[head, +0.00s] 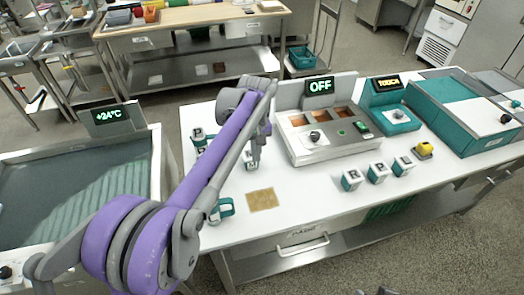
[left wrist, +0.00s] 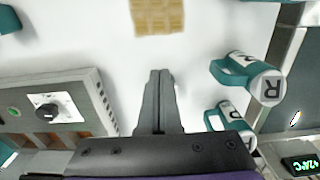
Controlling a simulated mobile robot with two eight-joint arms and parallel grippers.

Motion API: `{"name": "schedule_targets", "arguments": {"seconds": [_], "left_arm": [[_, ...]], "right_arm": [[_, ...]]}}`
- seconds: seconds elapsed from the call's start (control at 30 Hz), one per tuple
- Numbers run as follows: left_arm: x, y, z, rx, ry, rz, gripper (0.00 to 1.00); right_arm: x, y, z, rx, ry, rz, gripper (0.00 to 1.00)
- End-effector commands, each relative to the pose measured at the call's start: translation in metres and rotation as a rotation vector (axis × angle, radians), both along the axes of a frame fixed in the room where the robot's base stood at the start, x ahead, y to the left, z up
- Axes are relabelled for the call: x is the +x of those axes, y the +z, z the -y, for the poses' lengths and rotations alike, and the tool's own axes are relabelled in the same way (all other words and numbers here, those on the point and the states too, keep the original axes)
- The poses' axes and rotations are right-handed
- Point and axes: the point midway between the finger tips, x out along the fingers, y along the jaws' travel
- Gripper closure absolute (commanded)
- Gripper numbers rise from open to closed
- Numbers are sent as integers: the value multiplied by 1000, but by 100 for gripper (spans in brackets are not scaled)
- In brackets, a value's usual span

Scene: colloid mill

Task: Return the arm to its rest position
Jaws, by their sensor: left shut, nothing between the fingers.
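My left arm comes in from the lower left of the head view, stretches over the white table (head: 300,195), and bends down at its far end. My left gripper (head: 252,163) hangs above the table, left of the machine with the OFF display (head: 310,138). In the left wrist view, the gripper's fingers (left wrist: 160,78) are together with nothing between them. A tan square mat (head: 262,199) lies in front of it; it also shows in the left wrist view (left wrist: 157,16). Small grey tips at the bottom edge of the head view may be my right gripper (head: 375,292).
Lettered teal-and-white mugs (head: 197,133) stand left of the gripper, partly behind my arm. A teal mug (head: 226,208) is beside the mat. More mugs (head: 377,173) and a yellow item (head: 424,149) stand right. A +24°C basin (head: 80,200) is at left.

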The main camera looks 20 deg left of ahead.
Motion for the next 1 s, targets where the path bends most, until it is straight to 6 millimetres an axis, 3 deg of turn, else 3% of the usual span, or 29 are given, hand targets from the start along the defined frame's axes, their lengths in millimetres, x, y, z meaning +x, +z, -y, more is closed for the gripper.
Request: {"name": "schedule_targets", "arguments": {"seconds": [0.23, 0.37, 0.67, 1.0], "left_arm": [[-2, 4, 0, 0, -4, 4, 100], [-19, 14, 2, 2, -43, 34, 100], [-117, 36, 12, 31, -257, 202, 100], [-229, 6, 19, 104, -497, 391, 100]], "right_arm": [[0, 1, 0, 0, 0, 0, 50], [1, 6, 0, 0, 0, 2, 50], [5, 28, 0, 0, 0, 11, 50], [12, 53, 0, 0, 0, 23, 50]]}}
